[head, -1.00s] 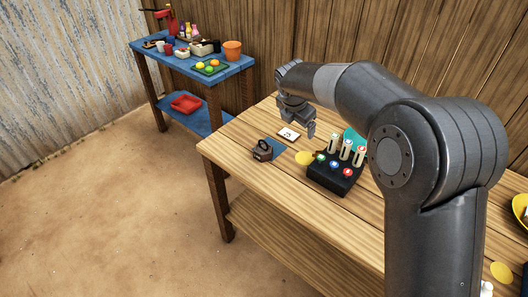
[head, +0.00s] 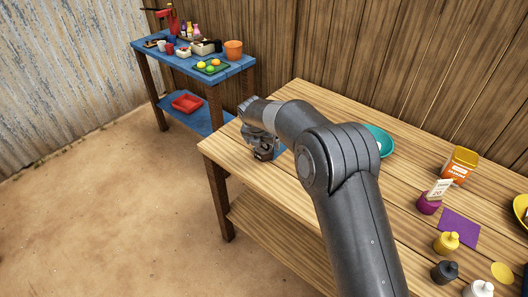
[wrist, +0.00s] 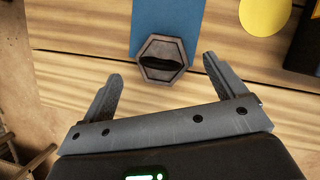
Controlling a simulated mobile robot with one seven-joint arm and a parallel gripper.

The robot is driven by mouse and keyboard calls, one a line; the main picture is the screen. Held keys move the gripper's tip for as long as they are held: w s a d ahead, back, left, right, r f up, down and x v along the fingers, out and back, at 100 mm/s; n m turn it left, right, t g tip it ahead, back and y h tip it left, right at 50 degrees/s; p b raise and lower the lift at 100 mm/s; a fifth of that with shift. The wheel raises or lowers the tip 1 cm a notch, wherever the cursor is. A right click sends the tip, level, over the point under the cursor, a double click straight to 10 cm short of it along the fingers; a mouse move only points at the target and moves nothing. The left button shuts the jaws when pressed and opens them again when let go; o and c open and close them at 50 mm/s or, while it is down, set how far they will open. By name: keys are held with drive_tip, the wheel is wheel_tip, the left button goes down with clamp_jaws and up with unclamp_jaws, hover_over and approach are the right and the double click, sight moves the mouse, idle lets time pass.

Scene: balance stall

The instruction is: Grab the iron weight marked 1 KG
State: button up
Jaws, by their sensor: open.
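The iron weight (wrist: 164,59) is a dark hexagonal block with a slot or handle across its top. In the wrist view it lies at the near end of a blue mat (wrist: 167,17). In the head view the weight (head: 263,154) shows near the table's left corner, partly hidden by my gripper (head: 262,145). In the wrist view my gripper (wrist: 158,85) is open and empty. Its two fingers stand left and right of the weight, slightly nearer the camera, apart from it. No marking is readable on the weight.
A yellow disc (wrist: 265,14) lies right of the mat, with a black block (wrist: 306,45) at the right edge. The wooden table (head: 215,146) ends close to the weight. A blue side table (head: 150,50) with several items stands behind left.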

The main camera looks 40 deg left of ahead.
sight(263, 147)
drive_tip(key=x, duration=0.4)
drive_tip(key=shift+w+f, duration=0.1)
drive_tip(key=shift+f, duration=0.3)
drive_tip(key=shift+c, duration=0.2)
drive_tip(key=c, duration=1.8)
drive_tip(key=shift+r, duration=0.2)
